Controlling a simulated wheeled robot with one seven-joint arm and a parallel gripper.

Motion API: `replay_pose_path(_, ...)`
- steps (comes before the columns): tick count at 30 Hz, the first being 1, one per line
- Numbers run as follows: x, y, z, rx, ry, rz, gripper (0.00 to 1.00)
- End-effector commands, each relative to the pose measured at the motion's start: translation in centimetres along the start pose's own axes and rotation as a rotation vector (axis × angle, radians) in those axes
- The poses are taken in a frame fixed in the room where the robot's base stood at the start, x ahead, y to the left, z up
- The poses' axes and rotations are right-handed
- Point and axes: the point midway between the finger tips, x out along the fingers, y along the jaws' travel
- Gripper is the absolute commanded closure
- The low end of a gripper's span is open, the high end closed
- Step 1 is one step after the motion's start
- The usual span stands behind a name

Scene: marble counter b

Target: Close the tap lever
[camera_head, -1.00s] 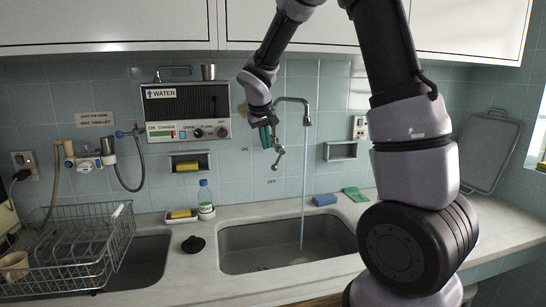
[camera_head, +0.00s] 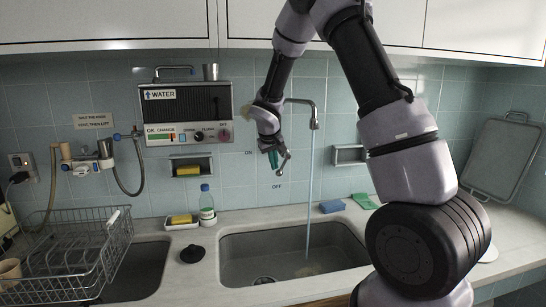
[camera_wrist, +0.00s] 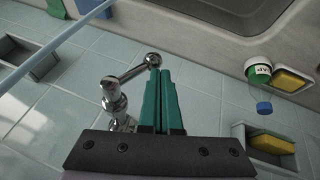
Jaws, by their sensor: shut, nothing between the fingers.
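The tap (camera_head: 300,101) stands out from the tiled wall, and a stream of water (camera_head: 310,180) falls from its spout into the sink. Its chrome lever (camera_head: 284,160) hangs downward, with its end above the "OFF" label (camera_head: 276,187). My gripper (camera_head: 273,160) is just left of the lever, with green fingers pointing down. In the wrist view the shut, empty fingers (camera_wrist: 160,72) lie beside the lever's ball end (camera_wrist: 152,60). I cannot tell whether they touch it. The lever's arm (camera_wrist: 128,75) runs left to the chrome body.
An "ON" label (camera_head: 248,153) is on the wall left of the lever. The sink (camera_head: 235,260) lies below. A water heater panel (camera_head: 186,112) is on the left, and a wall niche (camera_head: 349,155) on the right. A bottle (camera_head: 207,205) and yellow sponge (camera_head: 181,219) stand behind the sink.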

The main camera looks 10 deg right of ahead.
Motion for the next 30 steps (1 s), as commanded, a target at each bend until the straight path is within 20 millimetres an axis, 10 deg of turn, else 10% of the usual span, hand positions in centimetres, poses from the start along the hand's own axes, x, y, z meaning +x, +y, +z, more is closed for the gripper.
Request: replay_pose_path(30, 1.16, -0.01, 0.27, -0.038, -0.009, 0.079, 1.00)
